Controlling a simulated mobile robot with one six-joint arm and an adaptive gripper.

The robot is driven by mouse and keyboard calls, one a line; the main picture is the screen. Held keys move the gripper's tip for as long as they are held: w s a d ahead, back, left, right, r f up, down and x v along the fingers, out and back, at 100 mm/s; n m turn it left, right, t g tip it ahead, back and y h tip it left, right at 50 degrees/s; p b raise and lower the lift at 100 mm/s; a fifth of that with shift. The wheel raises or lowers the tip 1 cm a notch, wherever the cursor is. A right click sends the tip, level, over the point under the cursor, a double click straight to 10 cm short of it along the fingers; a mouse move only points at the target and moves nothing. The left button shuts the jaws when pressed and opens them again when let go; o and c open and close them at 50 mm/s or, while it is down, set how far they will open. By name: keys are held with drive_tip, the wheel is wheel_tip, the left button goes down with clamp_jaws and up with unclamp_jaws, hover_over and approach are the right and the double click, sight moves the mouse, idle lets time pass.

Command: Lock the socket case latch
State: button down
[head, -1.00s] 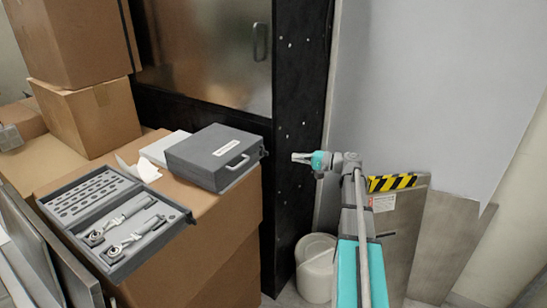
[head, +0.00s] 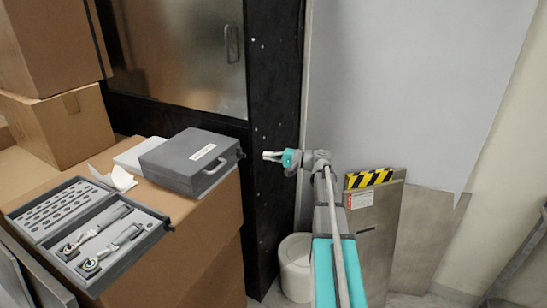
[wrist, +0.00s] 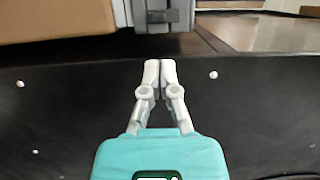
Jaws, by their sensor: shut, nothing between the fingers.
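A closed grey case (head: 190,160) with a white label and a front handle lies on a cardboard box. A small dark latch (head: 241,153) sticks out at its right end. In the wrist view the latch (wrist: 172,16) shows at the top centre on the grey case end (wrist: 140,15). My gripper (head: 266,156) is just right of that latch, apart from it. In the wrist view my gripper (wrist: 159,66) has its fingers together and empty, pointing toward the case end. An open grey case (head: 90,230) with socket holes and two ratchets lies at the left.
A black panel (head: 275,110) stands behind my gripper. A white bucket (head: 296,265) and a board with a striped label (head: 375,230) stand at the right. Stacked boxes (head: 60,120) fill the back left.

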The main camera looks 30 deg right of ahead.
sight(251, 153)
drive_tip(key=shift+x, duration=3.35)
drive_tip(key=shift+s+a, duration=0.5)
drive_tip(key=shift+a, duration=0.25)
drive_tip(key=shift+s+a, duration=0.5)
drive_tip(key=shift+a, duration=0.2)
drive_tip(key=shift+d, duration=0.15)
drive_tip(key=v, duration=0.9)
drive_tip(key=shift+s+d, duration=0.3)
